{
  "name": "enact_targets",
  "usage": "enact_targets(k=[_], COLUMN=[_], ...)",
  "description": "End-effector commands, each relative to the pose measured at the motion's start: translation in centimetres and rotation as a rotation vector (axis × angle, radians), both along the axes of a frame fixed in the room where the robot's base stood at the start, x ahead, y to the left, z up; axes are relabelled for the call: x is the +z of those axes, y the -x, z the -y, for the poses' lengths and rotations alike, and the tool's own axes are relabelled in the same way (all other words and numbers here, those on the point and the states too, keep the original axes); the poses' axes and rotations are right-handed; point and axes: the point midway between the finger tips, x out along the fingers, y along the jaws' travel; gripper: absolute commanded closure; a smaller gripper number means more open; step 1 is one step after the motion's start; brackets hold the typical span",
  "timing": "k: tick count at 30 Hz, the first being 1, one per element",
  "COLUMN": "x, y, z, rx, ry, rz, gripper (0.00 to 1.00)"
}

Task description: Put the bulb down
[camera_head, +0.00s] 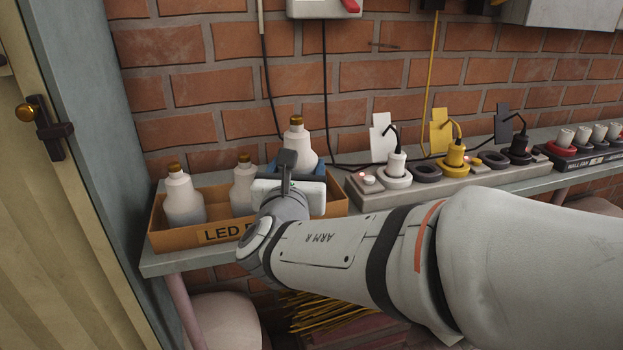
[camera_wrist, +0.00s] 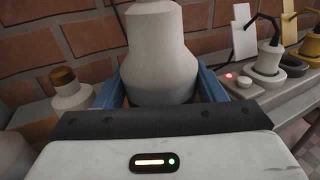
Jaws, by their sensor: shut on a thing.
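My gripper (camera_wrist: 160,92) is shut on a white bulb (camera_wrist: 158,45) with a brass-coloured cap, its blue fingers on either side of the body. In the head view the held bulb (camera_head: 300,140) stands upright at the right part of an orange-brown cardboard box marked "LED" (camera_head: 190,238). My gripper partly hides the bulb's lower body, so I cannot tell whether its base touches the box. Two other white bulbs stand in the box, one at the left (camera_head: 180,198) and one in the middle (camera_head: 242,187).
The box rests on a narrow grey shelf (camera_head: 160,264) against a brick wall. To its right is a power strip (camera_head: 372,199) with a white plug (camera_head: 396,165), a yellow plug (camera_head: 456,154) and a black plug (camera_head: 520,143). A door post (camera_head: 85,130) stands at the left.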

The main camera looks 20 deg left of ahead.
Motion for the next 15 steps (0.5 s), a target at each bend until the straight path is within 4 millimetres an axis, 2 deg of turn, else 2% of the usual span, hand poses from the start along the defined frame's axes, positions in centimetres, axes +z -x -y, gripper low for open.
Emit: enact_targets(k=[1,3,15], x=[-1.4,-1.95,-2.36], y=[-0.02,-0.02,-0.06], z=[0.02,0.06,0.1], rx=[0.0,-0.002,-0.002], ry=[0.003,0.001,0.0], rz=[-0.001,0.0,0.001], gripper=[0.55,0.55,0.55])
